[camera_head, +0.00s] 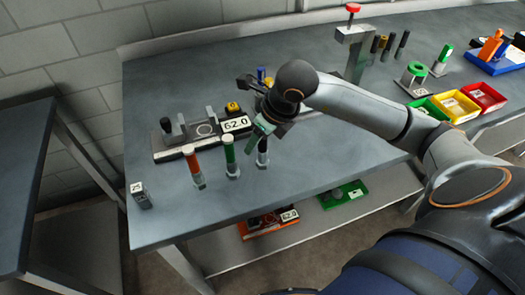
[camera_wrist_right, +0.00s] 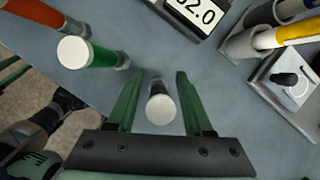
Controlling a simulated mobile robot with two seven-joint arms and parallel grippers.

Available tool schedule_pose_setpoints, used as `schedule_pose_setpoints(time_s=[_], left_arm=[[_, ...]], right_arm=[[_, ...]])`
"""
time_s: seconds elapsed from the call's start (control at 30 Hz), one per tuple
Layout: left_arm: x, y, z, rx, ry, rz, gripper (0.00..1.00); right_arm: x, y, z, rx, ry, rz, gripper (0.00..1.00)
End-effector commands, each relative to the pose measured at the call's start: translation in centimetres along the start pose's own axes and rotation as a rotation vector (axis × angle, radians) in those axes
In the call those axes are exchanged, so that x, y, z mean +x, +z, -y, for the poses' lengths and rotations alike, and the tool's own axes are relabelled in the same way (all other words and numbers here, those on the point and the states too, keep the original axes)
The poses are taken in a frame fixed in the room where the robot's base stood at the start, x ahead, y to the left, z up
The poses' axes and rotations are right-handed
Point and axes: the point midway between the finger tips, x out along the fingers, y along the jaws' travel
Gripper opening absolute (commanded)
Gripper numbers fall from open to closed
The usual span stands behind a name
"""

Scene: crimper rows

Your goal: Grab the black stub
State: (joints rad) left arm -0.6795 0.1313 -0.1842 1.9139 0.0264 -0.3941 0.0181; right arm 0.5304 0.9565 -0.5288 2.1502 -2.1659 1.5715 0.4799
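The black stub (camera_head: 262,152) stands upright near the front of the bench, at the right end of a short row. In the right wrist view the black stub (camera_wrist_right: 158,88) shows its pale round end, with its dark side partly visible. My right gripper (camera_head: 262,130) is above and beside it in the head view. In the wrist view my right gripper (camera_wrist_right: 155,88) is open, with one green finger on each side of the stub and visible gaps to both.
A green stub (camera_head: 230,155) and an orange stub (camera_head: 194,166) stand left of the black one. Behind them is a fixture with a 62.0 display (camera_head: 235,124). A small block marked 75 (camera_head: 139,192) stands at left.

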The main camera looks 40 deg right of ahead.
Motion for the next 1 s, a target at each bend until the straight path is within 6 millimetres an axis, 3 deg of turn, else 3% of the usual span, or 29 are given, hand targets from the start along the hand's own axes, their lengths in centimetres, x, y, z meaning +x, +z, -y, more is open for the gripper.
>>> schedule_pose_setpoints(time_s=[0.07, 0.43, 1.0], left_arm=[[0.0, 0.0, 0.0, 0.0, 0.0, 0.0, 0.5], [0.0, -0.01, 0.01, 0.0, 0.0, 0.0, 0.5], [-0.01, -0.03, 0.01, 0.0, 0.0, 0.0, 0.5]], right_arm=[[-0.03, 0.01, 0.01, 0.0, 0.0, 0.0, 0.41], [-0.06, 0.01, 0.02, 0.0, 0.0, 0.0, 0.0], [-0.12, 0.07, 0.03, 0.0, -0.001, 0.002, 0.0]])
